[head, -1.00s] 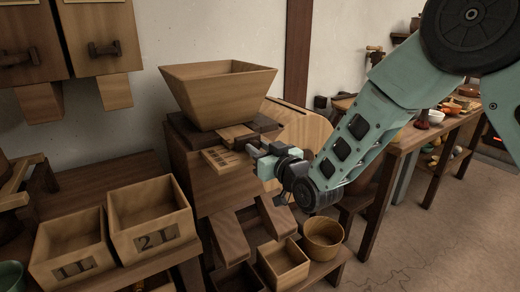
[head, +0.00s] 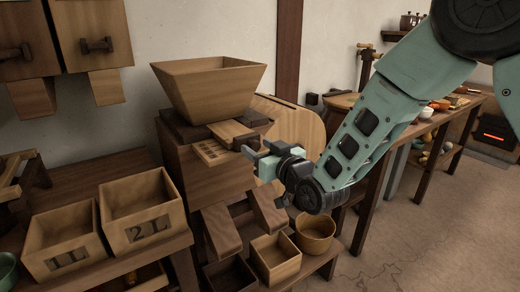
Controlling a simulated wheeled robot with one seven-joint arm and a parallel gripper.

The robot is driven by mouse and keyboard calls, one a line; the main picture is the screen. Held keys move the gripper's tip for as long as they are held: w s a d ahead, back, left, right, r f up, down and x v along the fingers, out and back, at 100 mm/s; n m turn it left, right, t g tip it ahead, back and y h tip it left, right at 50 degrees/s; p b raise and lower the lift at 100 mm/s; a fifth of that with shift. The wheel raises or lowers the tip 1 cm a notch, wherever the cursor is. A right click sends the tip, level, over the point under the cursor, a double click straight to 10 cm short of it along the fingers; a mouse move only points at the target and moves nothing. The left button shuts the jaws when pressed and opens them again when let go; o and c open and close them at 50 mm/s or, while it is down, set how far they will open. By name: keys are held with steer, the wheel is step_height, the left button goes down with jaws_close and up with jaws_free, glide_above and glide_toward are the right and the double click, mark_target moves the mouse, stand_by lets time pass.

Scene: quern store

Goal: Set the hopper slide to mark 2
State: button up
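The wooden hopper (head: 208,88) stands on top of the mill body in the head view. Below it, a light wooden slide (head: 231,130) sticks out at the front. A pale plate with dark marks (head: 211,151) lies beside the slide; the marks are too small to read. My gripper (head: 247,151) is just in front and to the right of the slide's outer end, with its fingertips pointing at it. I see no clear hold on the slide. The gap between the fingers is too small to judge.
Two open wooden boxes, marked 1L (head: 65,245) and 2L (head: 142,210), stand at the left. A small open box (head: 275,260) and a round tub (head: 315,234) are below my gripper. A bench with bowls (head: 440,105) stands behind my arm; the floor at right is clear.

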steer(key=shift+s, duration=0.1)
steer(key=p+v, duration=1.5)
steer(key=v, duration=0.2)
steer(key=shift+d, duration=0.15)
stand_by(0.3)
